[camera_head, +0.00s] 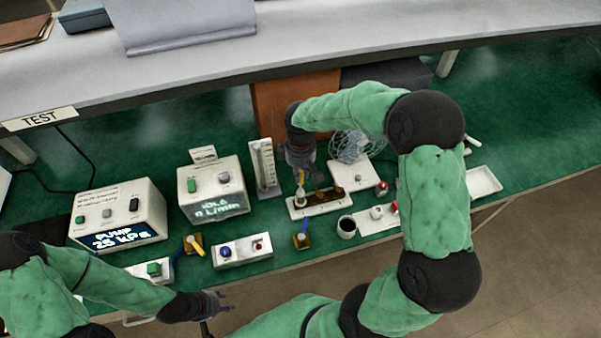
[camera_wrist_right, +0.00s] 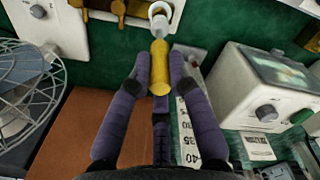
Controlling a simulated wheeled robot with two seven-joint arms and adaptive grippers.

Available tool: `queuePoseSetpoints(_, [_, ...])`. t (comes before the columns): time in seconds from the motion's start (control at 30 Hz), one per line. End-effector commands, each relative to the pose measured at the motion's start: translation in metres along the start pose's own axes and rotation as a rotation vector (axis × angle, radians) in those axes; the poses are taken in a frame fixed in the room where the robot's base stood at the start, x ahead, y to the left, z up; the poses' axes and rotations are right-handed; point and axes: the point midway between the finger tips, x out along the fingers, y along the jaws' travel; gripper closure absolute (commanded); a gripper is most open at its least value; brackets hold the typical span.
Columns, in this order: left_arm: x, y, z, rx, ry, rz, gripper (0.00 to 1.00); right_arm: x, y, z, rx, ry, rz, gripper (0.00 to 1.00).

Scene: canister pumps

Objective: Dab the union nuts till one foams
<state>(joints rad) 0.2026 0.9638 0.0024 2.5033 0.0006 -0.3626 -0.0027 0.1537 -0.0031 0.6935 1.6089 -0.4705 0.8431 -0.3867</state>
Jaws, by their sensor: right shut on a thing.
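My right gripper (camera_head: 301,168) is shut on a yellow-handled dabber (camera_wrist_right: 159,68), held upright above the left end of a white stand (camera_head: 334,206). The handle also shows in the head view (camera_head: 301,178). The dabber's far end meets a small white round part (camera_wrist_right: 160,14); I cannot tell whether it is in it or just over it. Brass fittings, likely the union nuts (camera_head: 339,191), stand on the stand just right of the dabber, and some show in the right wrist view (camera_wrist_right: 119,8). No foam is discernible. My left gripper (camera_head: 224,302) is open and empty at the front edge.
A pump box (camera_head: 118,216) reads 25 kPa; another box (camera_head: 214,188) has a faint lit display. A flow gauge (camera_head: 264,165), wire-caged fan (camera_head: 349,146) and dark cup (camera_head: 346,227) surround the stand. Brass valves with yellow (camera_head: 194,243) and blue (camera_head: 302,240) handles sit in front.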

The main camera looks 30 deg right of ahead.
Motion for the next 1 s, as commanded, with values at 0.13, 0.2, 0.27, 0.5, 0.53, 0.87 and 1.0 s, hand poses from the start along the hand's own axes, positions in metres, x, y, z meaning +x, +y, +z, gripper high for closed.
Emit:
queuePoseSetpoints(0.13, [-0.01,0.003,0.0,0.0,0.0,0.0,0.6,-0.013,0.0,0.0,0.0,0.0,0.0,1.0])
queuePoseSetpoints(0.2, [-0.013,0.005,0.001,0.0,0.0,0.0,0.6,-0.018,0.0,0.0,0.0,0.0,0.0,1.0])
queuePoseSetpoints(0.27, [-0.016,0.006,0.001,0.0,0.0,0.0,0.6,-0.022,0.0,0.0,0.0,0.0,0.0,1.0])
queuePoseSetpoints(0.5, [-0.027,0.01,0.001,0.0,0.0,0.0,0.6,-0.038,0.0,0.0,0.0,0.0,0.0,1.0])
queuePoseSetpoints(0.53, [-0.028,0.01,0.001,0.0,0.0,0.0,0.6,-0.039,0.0,0.0,0.0,0.0,0.0,1.0])
queuePoseSetpoints(0.87, [-0.028,0.01,0.001,0.0,0.0,0.0,0.6,-0.04,0.0,0.0,0.0,0.0,0.0,1.0])
queuePoseSetpoints(1.0, [-0.028,0.01,0.001,0.0,0.0,0.0,0.6,-0.04,0.0,0.0,0.0,0.0,0.0,1.0])
